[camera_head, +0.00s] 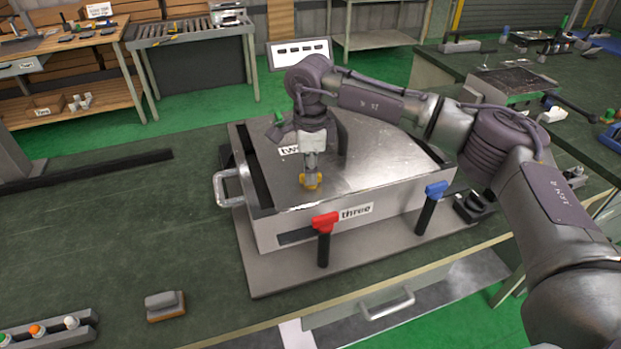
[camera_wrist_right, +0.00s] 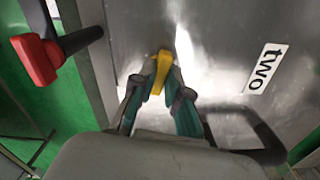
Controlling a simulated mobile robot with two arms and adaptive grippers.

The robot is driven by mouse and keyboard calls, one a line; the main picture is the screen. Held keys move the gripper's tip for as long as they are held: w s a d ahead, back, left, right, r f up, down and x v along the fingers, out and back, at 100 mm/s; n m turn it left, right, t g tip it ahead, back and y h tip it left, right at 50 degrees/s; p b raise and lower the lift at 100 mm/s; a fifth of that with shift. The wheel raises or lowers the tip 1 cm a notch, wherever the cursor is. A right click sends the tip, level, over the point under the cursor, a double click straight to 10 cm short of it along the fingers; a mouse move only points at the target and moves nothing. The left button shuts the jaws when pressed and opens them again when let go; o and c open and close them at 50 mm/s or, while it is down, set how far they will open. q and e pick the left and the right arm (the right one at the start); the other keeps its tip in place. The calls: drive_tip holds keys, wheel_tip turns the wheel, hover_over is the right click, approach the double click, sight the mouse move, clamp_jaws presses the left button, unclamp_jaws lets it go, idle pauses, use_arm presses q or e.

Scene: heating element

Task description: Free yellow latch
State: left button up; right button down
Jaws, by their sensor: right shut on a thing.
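The yellow latch (camera_head: 310,181) sits on the metal top of the box, near its front edge. In the right wrist view the yellow latch (camera_wrist_right: 160,72) stands between the fingertips. My right gripper (camera_head: 310,172) points down from above and is shut on the latch; in the wrist view its fingers (camera_wrist_right: 161,85) touch it from both sides. The metal box (camera_head: 385,165) has a label "two" on top and "three" on its front. The gripper hides part of the latch. My left gripper is not in view.
A red-topped handle (camera_head: 325,222) and a blue-topped handle (camera_head: 436,190) stand before the box's front. A silver handle (camera_head: 229,188) is on its left side. A dark handle (camera_wrist_right: 250,135) rises from the top beside my gripper. The bench left of the box is mostly clear.

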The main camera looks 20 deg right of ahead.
drive_tip(key=shift+n+b, duration=0.65)
drive_tip(key=shift+n, duration=0.65)
drive_tip(key=shift+r+n, duration=0.1)
drive_tip(key=shift+n, duration=0.2)
drive_tip(key=c, duration=1.2)
unclamp_jaws()
drive_tip(key=shift+o, duration=0.2)
wheel_tip(320, 180, up, 12)
